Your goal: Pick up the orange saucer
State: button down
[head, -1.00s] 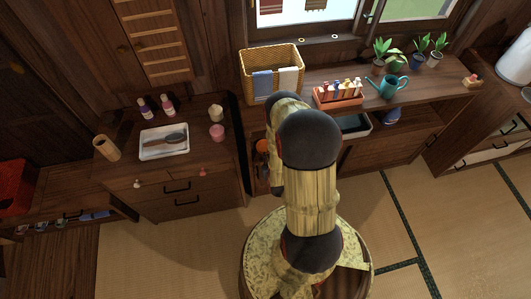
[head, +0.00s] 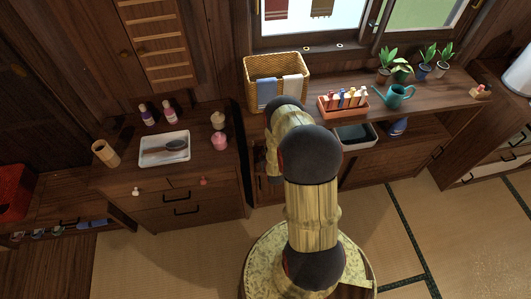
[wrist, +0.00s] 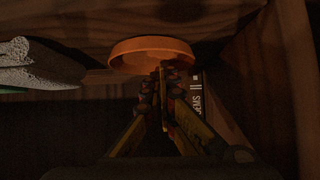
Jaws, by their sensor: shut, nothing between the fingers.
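The orange saucer (wrist: 135,50) shows in the wrist view at the top middle, as a shallow round dish with a raised rim, close to a wooden surface. My gripper (wrist: 163,72) is shut and empty. Its fingertips overlap the saucer's lower right edge in the picture; I cannot tell whether they touch it. In the head view my arm hides the saucer and the fingertips.
A grey-white cloth-like thing (wrist: 35,65) lies left of the saucer in the wrist view. A dark box with lettering (wrist: 197,92) stands close right of the fingers, beside a wooden wall (wrist: 270,80). The head view shows a wicker basket (head: 262,72) above on the counter.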

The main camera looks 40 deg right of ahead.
jog(key=shift+s+a+f+p, duration=0.1)
jog(key=shift+s+a+p, duration=0.1)
jog(key=shift+s+a, duration=0.55)
jog(key=shift+s+a+r+p, duration=0.15)
jog(key=shift+s+a, duration=0.2)
jog(key=shift+s, duration=0.65)
jog(key=shift+s+a+f+p, duration=0.2)
jog(key=shift+s+a, duration=0.35)
jog(key=shift+s, duration=0.35)
